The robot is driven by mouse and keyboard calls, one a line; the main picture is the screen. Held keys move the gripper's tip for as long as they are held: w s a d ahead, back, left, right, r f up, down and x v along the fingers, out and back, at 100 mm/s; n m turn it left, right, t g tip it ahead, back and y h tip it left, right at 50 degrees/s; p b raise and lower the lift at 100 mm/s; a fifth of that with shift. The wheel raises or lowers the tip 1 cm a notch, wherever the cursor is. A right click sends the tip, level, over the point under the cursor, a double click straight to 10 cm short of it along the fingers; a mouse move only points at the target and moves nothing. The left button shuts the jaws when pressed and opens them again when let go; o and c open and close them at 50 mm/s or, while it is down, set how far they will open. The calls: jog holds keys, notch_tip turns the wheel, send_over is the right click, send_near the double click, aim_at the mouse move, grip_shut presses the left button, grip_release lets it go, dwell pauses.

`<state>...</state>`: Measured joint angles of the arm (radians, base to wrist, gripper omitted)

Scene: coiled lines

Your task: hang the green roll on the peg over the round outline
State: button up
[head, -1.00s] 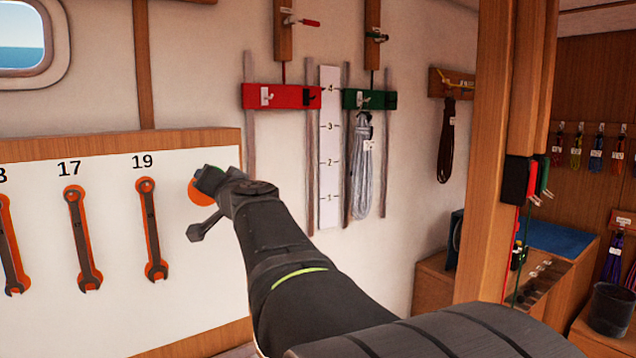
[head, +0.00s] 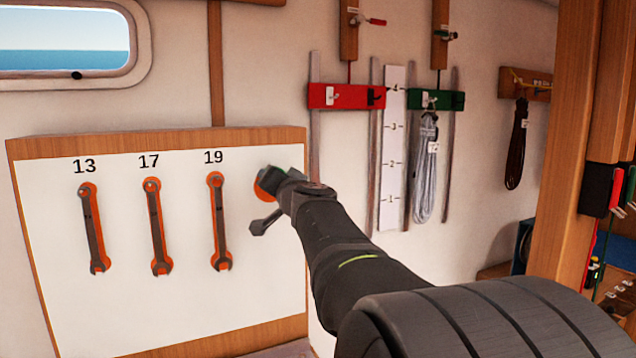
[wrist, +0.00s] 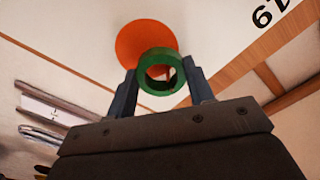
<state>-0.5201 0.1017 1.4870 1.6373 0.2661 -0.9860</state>
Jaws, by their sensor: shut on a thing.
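The green roll (wrist: 161,72) is a short ring, held between the two fingers of my gripper (wrist: 163,88) in the wrist view, its open hole facing the camera. In the head view my gripper (head: 278,180) is in front of the round orange outline (head: 263,187) at the board's right side. Only a sliver of the roll shows there. In the wrist view the orange outline (wrist: 146,40) lies behind and above the roll, partly covered by it. The peg is not clear in either view, and I cannot tell whether the roll is around it.
The white board (head: 110,310) has a wooden frame and holds wrenches under 13, 17 and 19; the 19 wrench (head: 219,222) hangs just left of my gripper. To the right are a red rail (head: 345,96), a green rail (head: 450,100) and a grey coiled line (head: 424,170).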

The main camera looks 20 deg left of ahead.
jog(key=o, duration=1)
jog(key=v, duration=0.8)
jog(key=shift+w+a, duration=0.1)
